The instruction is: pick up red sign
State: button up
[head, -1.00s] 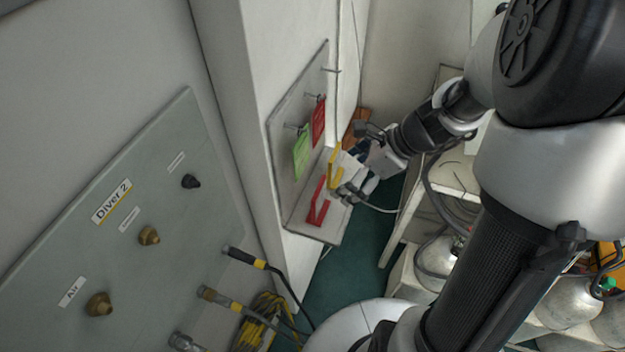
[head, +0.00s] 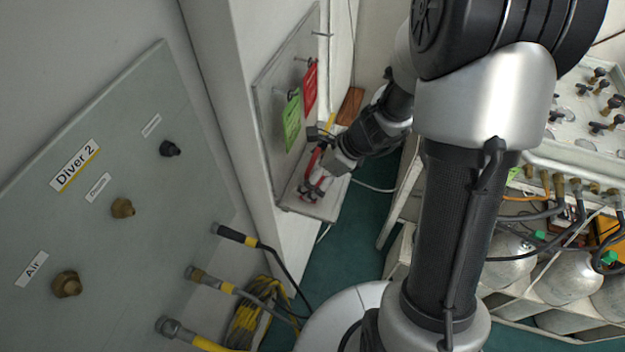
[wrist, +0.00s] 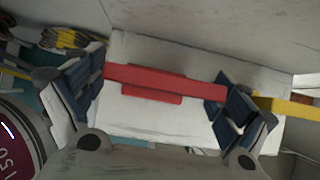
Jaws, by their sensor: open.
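A red hanging sign (head: 310,88) is on a hook of the wall board, right of a green sign (head: 291,122). Below them, a red angled piece (head: 313,162) stands on the pale ledge at the board's foot. In the wrist view this piece is a red bar (wrist: 160,80) with a wider middle, over a white surface. My gripper (head: 318,187) is at this lower red piece, below the hanging sign. In the wrist view my gripper (wrist: 158,100) is open, its fingers near either end of the bar. Whether they touch it I cannot tell.
A yellow piece (wrist: 285,106) lies beside the right finger. The ledge (head: 328,208) sits close to the white wall. The Diver 2 panel (head: 110,220) with knobs and hoses is at left.

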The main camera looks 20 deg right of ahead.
jog(key=shift+c, duration=0.3)
jog(key=c, duration=1.1)
jog(key=shift+r, duration=0.1)
